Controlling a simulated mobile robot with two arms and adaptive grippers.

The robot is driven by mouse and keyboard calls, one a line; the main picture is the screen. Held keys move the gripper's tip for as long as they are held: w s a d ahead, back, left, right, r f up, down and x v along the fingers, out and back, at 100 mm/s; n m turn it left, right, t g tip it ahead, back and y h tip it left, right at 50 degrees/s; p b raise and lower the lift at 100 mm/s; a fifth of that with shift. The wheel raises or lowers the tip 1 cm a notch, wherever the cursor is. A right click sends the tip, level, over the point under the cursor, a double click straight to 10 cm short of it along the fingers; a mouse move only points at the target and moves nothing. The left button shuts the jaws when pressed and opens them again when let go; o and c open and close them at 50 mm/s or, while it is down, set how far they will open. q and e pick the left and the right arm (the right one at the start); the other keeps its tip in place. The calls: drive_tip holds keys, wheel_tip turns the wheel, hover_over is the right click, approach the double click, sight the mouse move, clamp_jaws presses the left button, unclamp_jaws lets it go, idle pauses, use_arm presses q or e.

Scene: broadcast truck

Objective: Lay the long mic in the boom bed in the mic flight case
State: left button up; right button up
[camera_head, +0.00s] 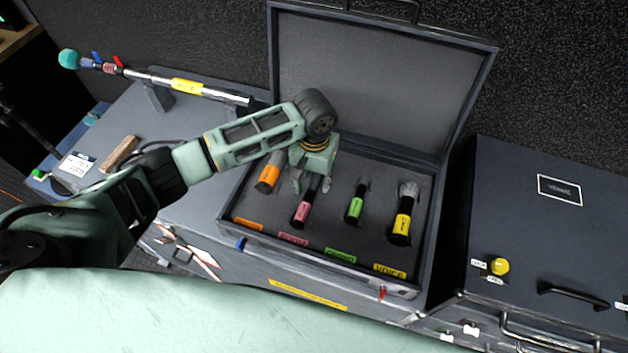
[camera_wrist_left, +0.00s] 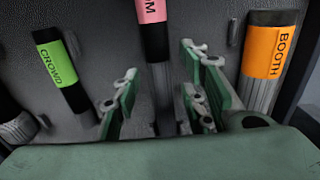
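The mic flight case (camera_head: 438,180) stands open with its lid up. A long black mic with a pink band (camera_head: 301,212) lies in the case, in line with the pink front label (camera_head: 293,238), the boom bed as far as I can tell. In the left wrist view the pink-banded mic (camera_wrist_left: 153,42) shows a band ending in "M". My left gripper (camera_head: 311,187) is over its rear part, fingers pointing down. In the wrist view its fingers are apart, one on each side of the mic shaft, with gaps visible. My right gripper is not in view.
Orange (camera_head: 268,178), green (camera_head: 355,205) and yellow (camera_head: 402,220) banded mics lie in neighbouring beds. A pole with a teal ball end (camera_head: 188,87) rests on stands at the left. A closed dark case (camera_head: 560,240) stands at the right.

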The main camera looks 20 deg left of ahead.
sight(314, 183)
use_arm(q)
wheel_tip(314, 183, up, 12)
drive_tip(key=b, duration=0.1)
drive_tip(key=shift+f, duration=0.2)
idle(1.3)
